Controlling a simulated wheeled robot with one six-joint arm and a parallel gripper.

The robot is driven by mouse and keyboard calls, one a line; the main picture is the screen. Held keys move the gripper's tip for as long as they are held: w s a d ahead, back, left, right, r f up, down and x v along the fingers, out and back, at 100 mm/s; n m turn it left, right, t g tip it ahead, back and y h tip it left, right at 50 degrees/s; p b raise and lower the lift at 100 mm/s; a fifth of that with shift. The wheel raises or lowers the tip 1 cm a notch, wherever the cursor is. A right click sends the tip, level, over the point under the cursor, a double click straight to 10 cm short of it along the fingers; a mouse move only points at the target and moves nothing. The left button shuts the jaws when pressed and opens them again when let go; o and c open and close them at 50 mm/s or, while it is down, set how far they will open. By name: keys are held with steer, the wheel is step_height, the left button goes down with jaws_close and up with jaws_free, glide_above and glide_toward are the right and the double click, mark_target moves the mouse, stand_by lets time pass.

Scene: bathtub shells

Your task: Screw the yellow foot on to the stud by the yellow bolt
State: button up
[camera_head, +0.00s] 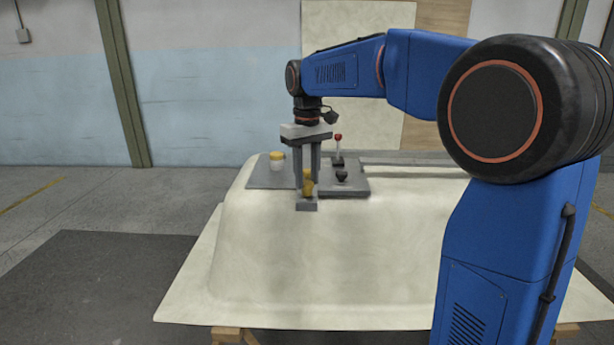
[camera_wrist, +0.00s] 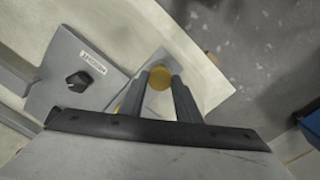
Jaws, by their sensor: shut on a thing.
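My gripper (camera_head: 307,190) points down over the near edge of the shell's top and is shut on a yellow piece (camera_head: 308,174), which I take for the yellow foot. In the wrist view its round yellow top (camera_wrist: 160,78) sits between the two grey fingers. Just below it in the head view is a darker yellow part, above a small grey bracket (camera_head: 306,206) at the shell's edge. I cannot tell whether the foot touches the stud; the stud is hidden. A bit of yellow (camera_wrist: 119,107) shows beside the left finger in the wrist view.
The cream upturned shell (camera_head: 250,270) fills the middle. A white pot with a yellow top (camera_head: 277,160) stands on a grey plate to the left. A red-knobbed lever (camera_head: 338,148) and a black knob (camera_head: 342,176) stand close on the right.

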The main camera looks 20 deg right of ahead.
steer(key=shift+m, duration=1)
steer(key=o, duration=1.2)
steer(key=shift+c, duration=0.6)
steer(key=n, duration=0.6)
steer(key=shift+n, duration=0.3)
steer(key=n, duration=0.6)
steer(key=shift+n, duration=0.3)
